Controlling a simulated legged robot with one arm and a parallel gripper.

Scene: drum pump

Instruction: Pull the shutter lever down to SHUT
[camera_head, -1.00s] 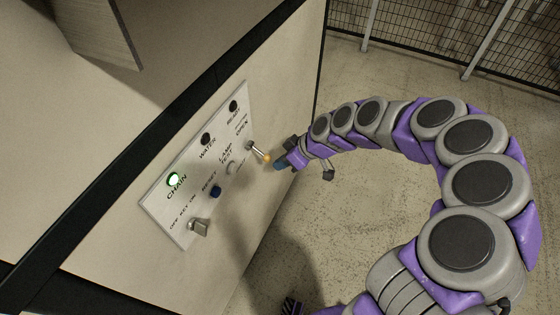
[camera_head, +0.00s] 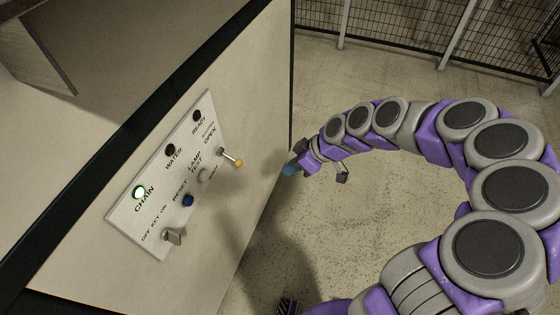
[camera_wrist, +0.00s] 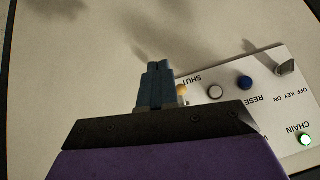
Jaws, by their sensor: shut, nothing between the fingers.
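The shutter lever (camera_head: 231,157) is a short metal stick with an orange tip at the right end of the control panel (camera_head: 152,212). It juts out beside the OPEN lettering; its exact setting is hard to tell. My gripper (camera_head: 291,169) is right of the lever tip with a visible gap. In the wrist view my gripper's blue-grey fingers (camera_wrist: 157,70) are together and empty. The orange lever tip (camera_wrist: 182,90) shows just right of them, partly hidden by my gripper, near the SHUT lettering.
The panel also carries a lit green CHAIN lamp (camera_head: 139,192), dark WATER and READY lamps, a blue RESET button (camera_head: 188,200), a pale lamp-test button (camera_head: 203,175) and a key switch (camera_head: 175,236). Open floor lies right of the cabinet; a mesh fence (camera_head: 400,30) stands behind.

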